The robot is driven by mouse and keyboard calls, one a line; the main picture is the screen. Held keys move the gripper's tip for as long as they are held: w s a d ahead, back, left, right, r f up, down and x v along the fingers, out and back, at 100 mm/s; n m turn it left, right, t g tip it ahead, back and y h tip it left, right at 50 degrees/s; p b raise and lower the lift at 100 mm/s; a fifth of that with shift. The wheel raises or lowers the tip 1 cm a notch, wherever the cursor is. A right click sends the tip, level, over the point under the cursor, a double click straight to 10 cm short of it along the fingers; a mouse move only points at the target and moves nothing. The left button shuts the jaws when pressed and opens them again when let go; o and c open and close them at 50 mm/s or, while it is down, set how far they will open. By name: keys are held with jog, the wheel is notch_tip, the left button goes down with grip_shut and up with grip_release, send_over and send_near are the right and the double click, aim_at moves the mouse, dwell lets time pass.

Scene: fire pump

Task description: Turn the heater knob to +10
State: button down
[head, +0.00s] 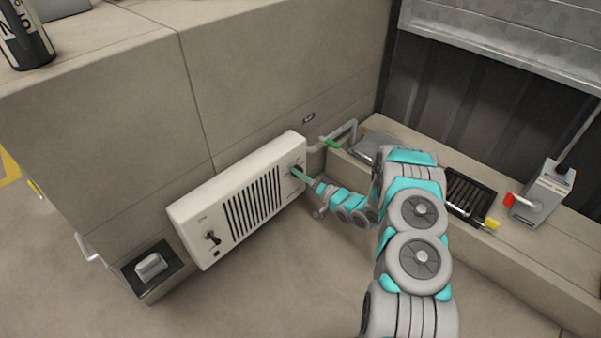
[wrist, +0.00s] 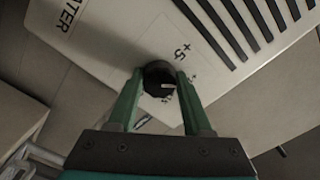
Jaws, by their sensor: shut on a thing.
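The heater (head: 238,198) is a white box with dark vent slots, low on the tan wall in the head view. Its white front panel (wrist: 110,35) fills the top of the wrist view, with part of a printed label and "+5" marks. In the head view my gripper (head: 302,175) reaches the heater's right end, and the knob is too small to read there.
A black switch (head: 212,238) sits at the heater's lower left. A grey pipe with a green handle (head: 330,143) is close above my gripper. A ledge on the right holds a grey box with a red knob (head: 509,200) and a dark tray (head: 468,195). The floor below the heater is clear.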

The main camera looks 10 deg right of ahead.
jog(key=shift+m, duration=0.6)
jog(key=shift+c, duration=1.6)
grip_release()
jog(key=shift+s+d, duration=0.1)
jog(key=v, duration=0.7)
jog(key=shift+s, duration=0.25)
jog(key=shift+d, duration=0.15)
jog(key=shift+w, duration=0.1)
